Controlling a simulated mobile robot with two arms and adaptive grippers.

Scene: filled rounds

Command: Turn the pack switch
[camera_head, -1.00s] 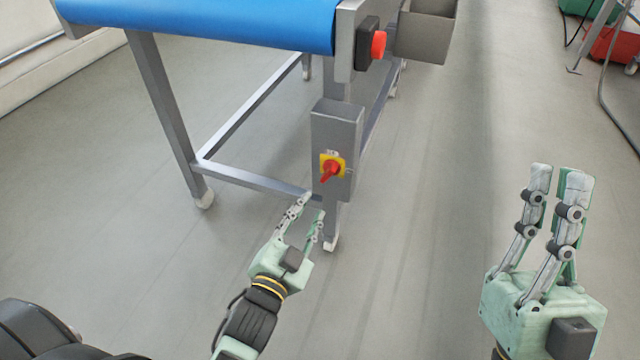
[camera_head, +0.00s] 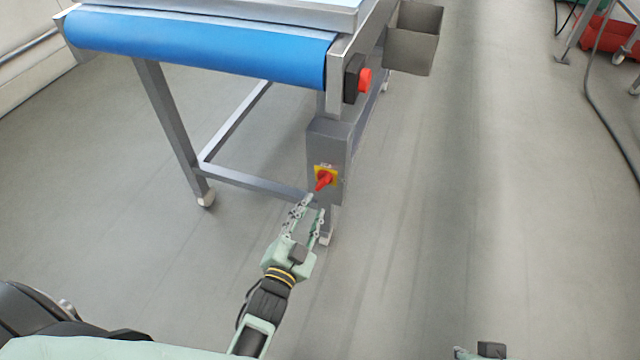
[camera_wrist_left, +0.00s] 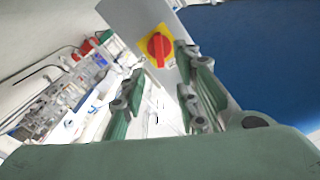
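The pack switch is a red rotary knob (camera_head: 323,181) on a yellow plate, set on the front of a grey box (camera_head: 327,150) on the conveyor leg. In the left wrist view the red knob (camera_wrist_left: 159,48) shows ahead, between the fingertips and beyond them, its grip close to upright in that picture. My left gripper (camera_head: 314,205) is open and empty, just below and in front of the switch. I see no contact with the knob. Of my right arm, only a small piece shows at the bottom edge of the head view; its fingers cannot be made out.
A conveyor with a blue belt (camera_head: 200,50) stands above the box. A red push button (camera_head: 365,80) and a grey bin (camera_head: 412,38) are on its right side. A cable (camera_head: 598,110) lies at the far right.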

